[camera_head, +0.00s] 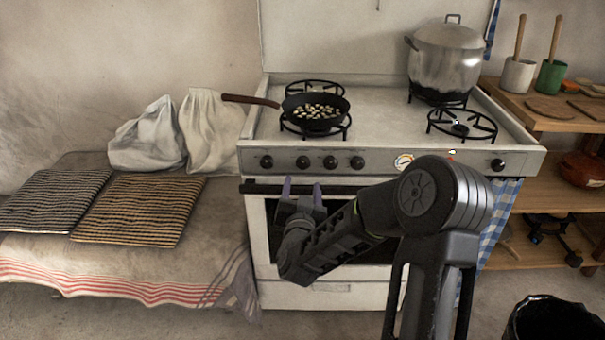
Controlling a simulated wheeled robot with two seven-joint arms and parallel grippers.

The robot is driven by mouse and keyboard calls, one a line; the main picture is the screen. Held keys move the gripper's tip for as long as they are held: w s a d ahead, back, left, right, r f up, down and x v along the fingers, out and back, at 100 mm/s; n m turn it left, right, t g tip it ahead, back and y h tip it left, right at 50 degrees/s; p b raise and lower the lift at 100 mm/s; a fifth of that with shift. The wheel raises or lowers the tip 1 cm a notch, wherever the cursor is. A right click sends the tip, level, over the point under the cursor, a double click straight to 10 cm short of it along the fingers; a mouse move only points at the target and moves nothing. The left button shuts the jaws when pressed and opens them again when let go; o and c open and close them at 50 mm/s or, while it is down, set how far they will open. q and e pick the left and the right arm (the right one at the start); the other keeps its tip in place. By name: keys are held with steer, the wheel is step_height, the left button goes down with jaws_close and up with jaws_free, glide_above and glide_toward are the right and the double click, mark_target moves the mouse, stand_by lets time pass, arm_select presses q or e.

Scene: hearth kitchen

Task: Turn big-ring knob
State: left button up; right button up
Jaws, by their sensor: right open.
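The white stove (380,110) stands ahead with several black knobs along its front panel. A group of knobs sits at the left, among them one at the far left (266,162) and one at the group's right end (357,163). A single knob (498,165) sits at the far right of the panel. I cannot tell which one is the big-ring knob. My right gripper (302,188) is open and empty, its two fingers pointing up in front of the oven door, below the left knobs and apart from them. My right forearm hides part of the oven door.
A black pan (316,112) with pale pieces sits on the front left burner, its handle sticking out left. A large lidded pot (446,58) stands on the back right burner. The oven handle bar (262,188) runs below the panel. A black bin (553,322) is at the lower right.

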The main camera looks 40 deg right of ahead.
mark_target(303, 167)
steer(key=shift+x, duration=3.85)
steer(key=shift+c, duration=0.5)
jaws_close()
